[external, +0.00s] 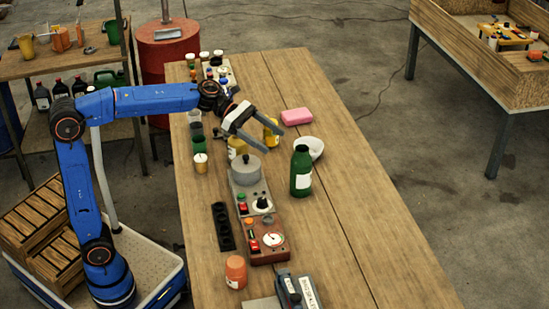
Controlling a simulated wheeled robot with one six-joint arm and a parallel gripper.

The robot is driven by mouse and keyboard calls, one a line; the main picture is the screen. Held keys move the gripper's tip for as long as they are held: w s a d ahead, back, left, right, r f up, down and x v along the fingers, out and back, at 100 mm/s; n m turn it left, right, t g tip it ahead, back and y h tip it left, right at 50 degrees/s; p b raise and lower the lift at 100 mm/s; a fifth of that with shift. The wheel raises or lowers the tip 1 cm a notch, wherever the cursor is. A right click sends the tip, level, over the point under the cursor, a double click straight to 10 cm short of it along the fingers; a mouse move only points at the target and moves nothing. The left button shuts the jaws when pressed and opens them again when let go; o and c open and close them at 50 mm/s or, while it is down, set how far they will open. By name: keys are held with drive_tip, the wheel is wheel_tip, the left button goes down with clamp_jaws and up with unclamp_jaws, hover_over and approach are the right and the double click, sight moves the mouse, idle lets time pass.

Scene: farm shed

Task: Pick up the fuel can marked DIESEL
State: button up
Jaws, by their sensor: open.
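I cannot make out a fuel can clearly marked DIESEL. Two yellow containers, one on the left (237,147) and one on the right (271,133), stand beside and partly behind my gripper (272,141); their labels are not readable. A dark grey object with a white lettered label (309,290) sits at the near edge of the picture, partly cut off; its lettering is too small to read surely. My gripper is open and empty above the middle of the workbench (335,220), its fingers pointing right and down.
A green bottle (301,172), a white bowl (312,147) and a pink block (296,116) stand right of the gripper. A grey pot (245,168) and a red control box (266,240) are nearer. Cups line the left edge. The bench's right side is clear.

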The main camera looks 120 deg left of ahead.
wheel_tip(320, 180, down, 2)
approach(310, 173)
drive_tip(key=x, duration=1)
drive_tip(key=shift+a+f, duration=0.3)
drive_tip(key=shift+f, duration=0.2)
drive_tip(key=shift+c, duration=0.4)
drive_tip(key=shift+r, duration=0.1)
drive_tip(key=c, duration=1.3)
drive_tip(key=shift+r, duration=0.15)
